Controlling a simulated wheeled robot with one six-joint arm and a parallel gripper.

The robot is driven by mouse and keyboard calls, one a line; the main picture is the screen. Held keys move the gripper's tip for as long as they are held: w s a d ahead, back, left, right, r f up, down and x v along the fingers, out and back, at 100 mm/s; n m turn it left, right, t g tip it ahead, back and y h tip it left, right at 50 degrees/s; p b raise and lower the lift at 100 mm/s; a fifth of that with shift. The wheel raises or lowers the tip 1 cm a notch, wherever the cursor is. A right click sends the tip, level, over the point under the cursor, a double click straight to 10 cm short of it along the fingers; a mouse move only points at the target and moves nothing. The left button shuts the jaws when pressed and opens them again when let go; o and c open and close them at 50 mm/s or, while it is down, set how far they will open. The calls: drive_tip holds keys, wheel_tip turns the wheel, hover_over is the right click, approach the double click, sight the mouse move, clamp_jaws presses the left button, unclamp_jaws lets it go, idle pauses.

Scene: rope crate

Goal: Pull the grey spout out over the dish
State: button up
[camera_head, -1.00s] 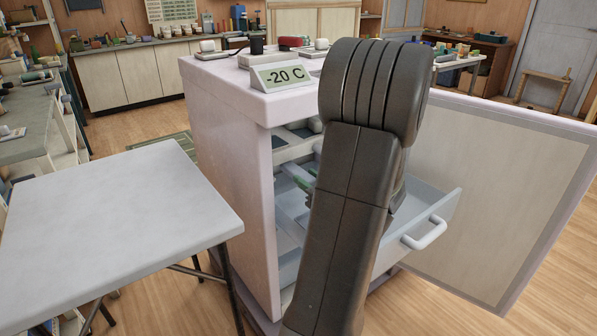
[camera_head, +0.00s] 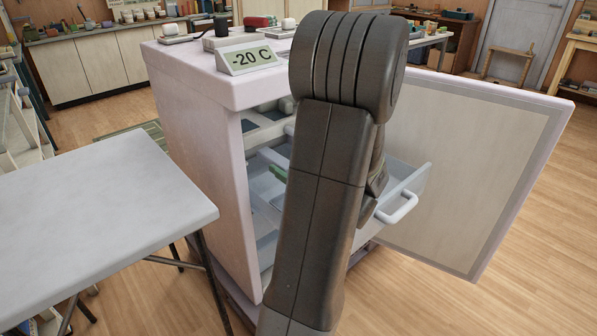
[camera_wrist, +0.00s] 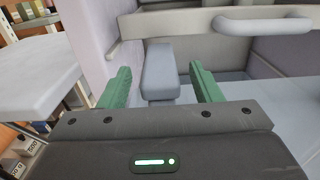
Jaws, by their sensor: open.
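A grey bar, which looks like the spout (camera_wrist: 161,74), sticks out toward me in the wrist view, inside the open freezer cabinet (camera_head: 205,150). My gripper (camera_wrist: 160,68) is open, with one green finger on each side of the bar. A gap shows on both sides, so the fingers do not appear to close on it. In the head view my arm hides most of the gripper; only a bit of green finger (camera_head: 278,173) shows inside the cabinet. I cannot make out the dish in either view.
A pulled-out drawer with a pale handle (camera_head: 397,208) stands right of my arm. The open freezer door (camera_head: 470,170) is behind it. A white table (camera_head: 100,215) is at the left.

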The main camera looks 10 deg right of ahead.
sight(281, 160)
drive_tip(key=p+v, duration=0.2)
drive_tip(key=v, duration=1.1)
drive_tip(key=shift+s+d, duration=0.2)
drive_tip(key=shift+s, duration=0.1)
drive_tip(key=b+x, duration=0.2)
drive_tip(key=x, duration=1.2)
drive_tip(key=shift+d, duration=0.1)
drive_tip(key=shift+x, duration=1.55)
idle(0.9)
